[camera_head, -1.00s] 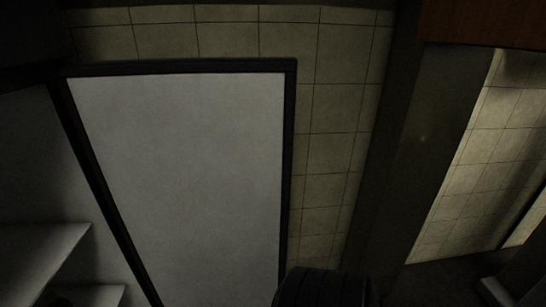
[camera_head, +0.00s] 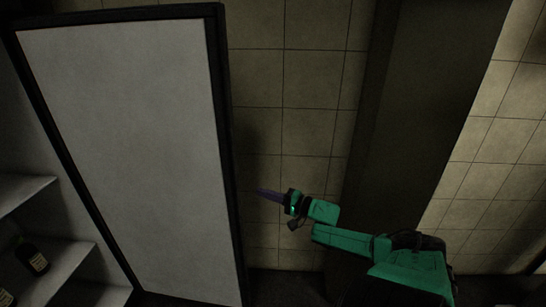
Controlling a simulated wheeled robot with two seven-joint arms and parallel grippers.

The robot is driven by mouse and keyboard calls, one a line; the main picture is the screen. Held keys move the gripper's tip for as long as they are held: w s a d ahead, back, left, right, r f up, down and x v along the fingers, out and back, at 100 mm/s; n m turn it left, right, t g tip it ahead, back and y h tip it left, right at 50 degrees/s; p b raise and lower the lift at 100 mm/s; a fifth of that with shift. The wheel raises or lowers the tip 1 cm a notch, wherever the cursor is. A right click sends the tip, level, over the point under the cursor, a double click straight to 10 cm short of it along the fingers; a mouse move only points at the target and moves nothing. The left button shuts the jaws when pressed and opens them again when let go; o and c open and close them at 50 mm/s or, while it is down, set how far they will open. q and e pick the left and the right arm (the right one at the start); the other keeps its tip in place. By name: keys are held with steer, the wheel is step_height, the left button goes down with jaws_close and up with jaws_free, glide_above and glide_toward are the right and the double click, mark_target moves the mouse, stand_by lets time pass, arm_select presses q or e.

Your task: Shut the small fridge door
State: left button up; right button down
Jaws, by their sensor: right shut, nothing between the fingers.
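The fridge door (camera_head: 130,150) stands open at the left of the head view, its pale inner panel framed by a dark edge. The fridge interior shows at the far left, with white shelves (camera_head: 62,262) and dark bottles (camera_head: 32,257) on them. My right gripper (camera_head: 262,192), purple-tipped on a green arm, is just right of the door's dark free edge. It is shut and empty, pointing left toward that edge. A gap appears between the fingertips and the edge; whether they touch in depth I cannot tell. My left gripper is not in view.
A tiled wall (camera_head: 310,90) stands behind the door. A dark pillar (camera_head: 420,110) rises to the right of my gripper, with more tiled wall (camera_head: 490,160) beyond it. The scene is dim. Dark floor shows at the bottom.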

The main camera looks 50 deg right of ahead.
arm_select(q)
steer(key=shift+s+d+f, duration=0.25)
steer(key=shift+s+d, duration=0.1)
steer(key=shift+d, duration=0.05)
arm_select(e)
steer(key=w+a, duration=0.4)
steer(key=shift+w+a, duration=0.2)
steer(key=shift+a, duration=0.1)
